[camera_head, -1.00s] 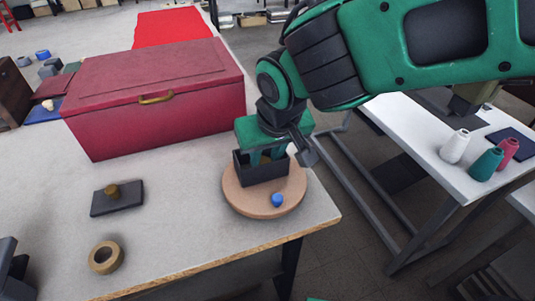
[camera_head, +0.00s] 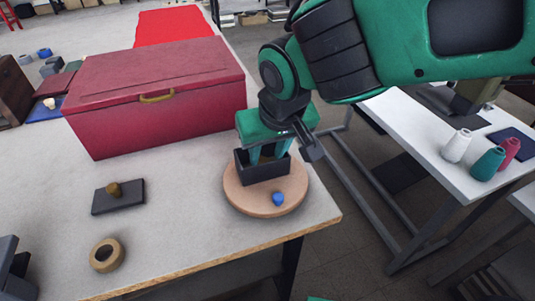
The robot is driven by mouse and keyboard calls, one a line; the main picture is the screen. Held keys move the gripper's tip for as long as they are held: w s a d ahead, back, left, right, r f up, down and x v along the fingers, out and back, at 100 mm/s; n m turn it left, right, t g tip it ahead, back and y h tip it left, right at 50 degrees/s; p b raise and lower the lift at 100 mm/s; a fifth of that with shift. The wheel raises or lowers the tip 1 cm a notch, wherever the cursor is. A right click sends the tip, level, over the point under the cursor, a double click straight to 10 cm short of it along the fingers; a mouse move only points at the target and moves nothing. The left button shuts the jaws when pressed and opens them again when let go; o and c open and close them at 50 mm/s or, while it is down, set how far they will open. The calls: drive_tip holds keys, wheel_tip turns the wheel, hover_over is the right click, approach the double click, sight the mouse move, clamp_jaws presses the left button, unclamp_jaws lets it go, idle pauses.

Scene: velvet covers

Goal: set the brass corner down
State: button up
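My gripper (camera_head: 268,155) points down over a small dark open box (camera_head: 265,174). Its two green fingers stand apart, with their tips hidden behind the box's front wall. The box sits on a round wooden board (camera_head: 240,197) near the table's right corner. I cannot make out the brass corner; the box's inside is mostly hidden by its wall and my gripper.
A blue piece (camera_head: 278,198) lies on the board's front. A red chest (camera_head: 160,110) stands behind to the left. A dark block with a brass-coloured knob (camera_head: 113,189) and a tape roll (camera_head: 107,255) lie left. The table's front edge is close.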

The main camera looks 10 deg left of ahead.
drive_tip(key=v, duration=1)
drive_tip(key=w+d+f+m+g+h, duration=0.1)
drive_tip(key=w+d+f+m, duration=0.15)
drive_tip(key=d, duration=1.05)
drive_tip(key=w+d+f+m+h, duration=0.2)
drive_tip(key=w+d+m, duration=0.15)
drive_tip(key=d, duration=0.95)
drive_tip(key=s+d+f+m+g, duration=0.1)
drive_tip(key=s+d+f+m, duration=0.1)
drive_tip(key=d, duration=0.5)
drive_tip(key=s+d+f+m, duration=0.1)
drive_tip(key=s+d, duration=0.2)
drive_tip(key=d, duration=0.4)
drive_tip(key=s+d+f+m+g, duration=0.1)
drive_tip(key=s+d+f+m, duration=0.2)
drive_tip(key=s+d, duration=0.4)
drive_tip(key=s+f, duration=0.1)
drive_tip(key=s, duration=0.2)
drive_tip(key=shift+s+d+m+g+y, duration=0.35)
drive_tip(key=shift+d+m+g+y, duration=0.05)
